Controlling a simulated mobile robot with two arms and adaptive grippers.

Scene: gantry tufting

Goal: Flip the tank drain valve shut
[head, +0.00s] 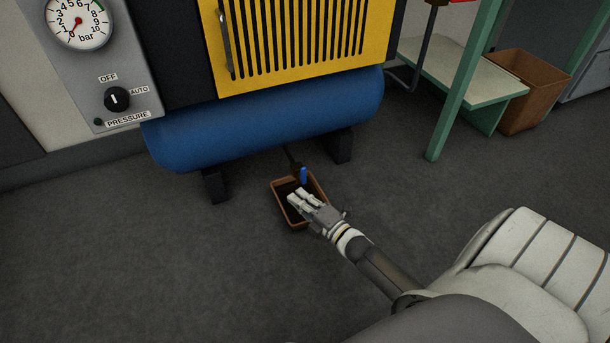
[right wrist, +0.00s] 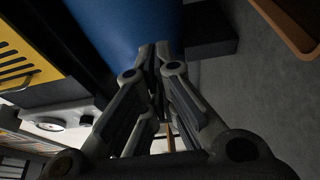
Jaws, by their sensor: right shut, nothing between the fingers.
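The blue tank (head: 270,120) lies low under the yellow grille, on black feet. A small blue valve lever (head: 303,175) hangs below it at the end of a dark pipe, above a brown tray (head: 281,187) on the floor. My right gripper (head: 298,198) is shut and empty, over the tray and just in front of the lever. I cannot tell whether it touches the lever. In the right wrist view the shut fingers (right wrist: 155,50) point at the blue tank (right wrist: 125,22); the lever is not visible there. My left gripper is not in view.
A grey panel with a pressure gauge (head: 78,22) and a black knob (head: 117,99) stands at the left. A green-legged bench (head: 455,80) and a brown bin (head: 530,90) stand at the right. The floor (head: 130,260) in front is clear.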

